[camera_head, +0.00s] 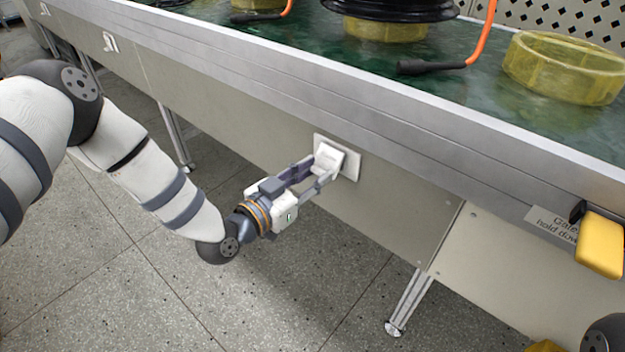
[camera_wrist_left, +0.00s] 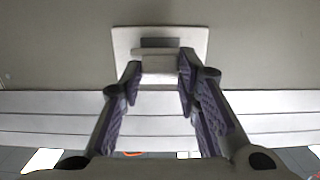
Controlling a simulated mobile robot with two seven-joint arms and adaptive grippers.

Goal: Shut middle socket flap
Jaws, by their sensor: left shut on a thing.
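A square white wall socket (camera_head: 351,165) sits on the front panel below the bench top. Its white flap (camera_head: 328,156) stands out from the plate. My left gripper (camera_head: 321,172) reaches it from the lower left, with its fingers on either side of the flap, shut on it. In the left wrist view the socket plate (camera_wrist_left: 195,42) is straight ahead and the flap (camera_wrist_left: 160,66) lies between the fingertips of my left gripper (camera_wrist_left: 158,80). A dark recess shows beside the flap. My right gripper is not in view.
The metal bench edge (camera_head: 400,105) overhangs just above the socket. Yellow rings (camera_head: 565,65), a black coil (camera_head: 390,8) and an orange cable (camera_head: 484,35) lie on the green top. A yellow handle (camera_head: 600,245) juts out at right. Floor below is mostly clear, with bench legs (camera_head: 410,300).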

